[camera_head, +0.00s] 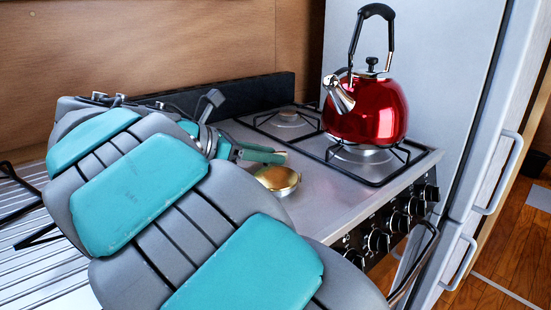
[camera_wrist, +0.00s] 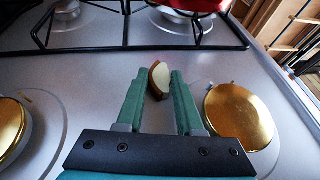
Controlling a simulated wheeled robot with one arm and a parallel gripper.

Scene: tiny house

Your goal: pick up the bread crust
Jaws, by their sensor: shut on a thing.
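The bread crust (camera_wrist: 158,78) is a small wedge with a brown rind and a pale inside. In the wrist view it sits between the fingertips of my gripper (camera_wrist: 156,82). The gripper is shut on it, and the crust's near end shows between the green fingers. In the head view my gripper (camera_head: 262,156) is over the stove top, partly behind my arm. I cannot make out the crust there. I cannot tell whether the crust still touches the stove surface.
A red kettle (camera_head: 368,110) stands on a burner at the back right, on a black grate (camera_head: 285,122). Brass-coloured burners (camera_wrist: 240,115) flank the gripper. A white fridge (camera_head: 440,60) is at the right. Knobs (camera_head: 378,241) line the stove's front.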

